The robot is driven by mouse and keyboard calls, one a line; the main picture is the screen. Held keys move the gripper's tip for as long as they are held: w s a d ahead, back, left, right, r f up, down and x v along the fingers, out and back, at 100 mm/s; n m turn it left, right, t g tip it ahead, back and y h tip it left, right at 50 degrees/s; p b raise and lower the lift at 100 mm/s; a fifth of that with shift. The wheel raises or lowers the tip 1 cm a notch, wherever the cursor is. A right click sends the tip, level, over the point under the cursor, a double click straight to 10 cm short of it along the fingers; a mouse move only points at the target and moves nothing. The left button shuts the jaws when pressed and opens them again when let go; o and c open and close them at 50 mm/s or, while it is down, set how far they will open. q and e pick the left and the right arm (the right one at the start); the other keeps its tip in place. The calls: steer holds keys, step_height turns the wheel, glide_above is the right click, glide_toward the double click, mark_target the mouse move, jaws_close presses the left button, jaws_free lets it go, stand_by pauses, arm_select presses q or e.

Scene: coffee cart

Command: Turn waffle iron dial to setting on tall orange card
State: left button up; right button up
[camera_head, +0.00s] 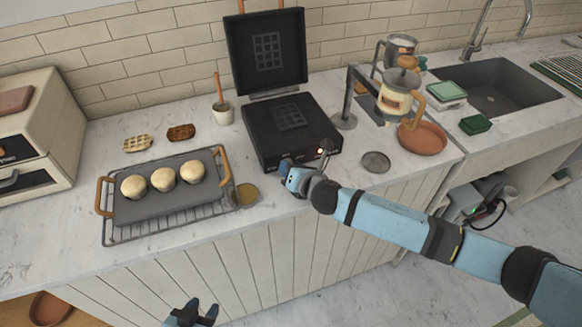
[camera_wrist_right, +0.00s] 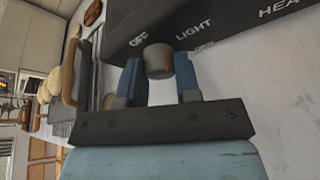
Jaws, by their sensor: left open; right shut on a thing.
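The black waffle iron (camera_head: 270,150) stands open on the counter, its lid (camera_head: 237,60) raised. My right gripper (camera_head: 287,172) is at its front lower corner and covers the dial in the head view. In the right wrist view the brownish-grey dial (camera_wrist_right: 158,60) sits between the two blue fingers, which are shut on it. "OFF" and "LIGHT" are printed near the dial; another label is partly hidden and unreadable. The dial's pointer cannot be made out. My left gripper (camera_head: 192,313) is open and empty, low in front of the counter. No tall orange card can be made out.
A tray (camera_head: 128,211) with three round buns on a wire rack is left of the waffle iron. Two waffles (camera_head: 181,132) and a small pot (camera_head: 223,113) lie behind. A coffee stand (camera_head: 345,120), round metal lid (camera_head: 376,162) and terracotta plate (camera_head: 424,139) are to the right.

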steer(key=shift+m+y, duration=0.4)
stand_by(0.3)
steer(key=o, duration=0.9)
steer(key=v, duration=1.3)
steer(key=shift+s+d+r, duration=0.2)
steer(key=shift+s, duration=0.1)
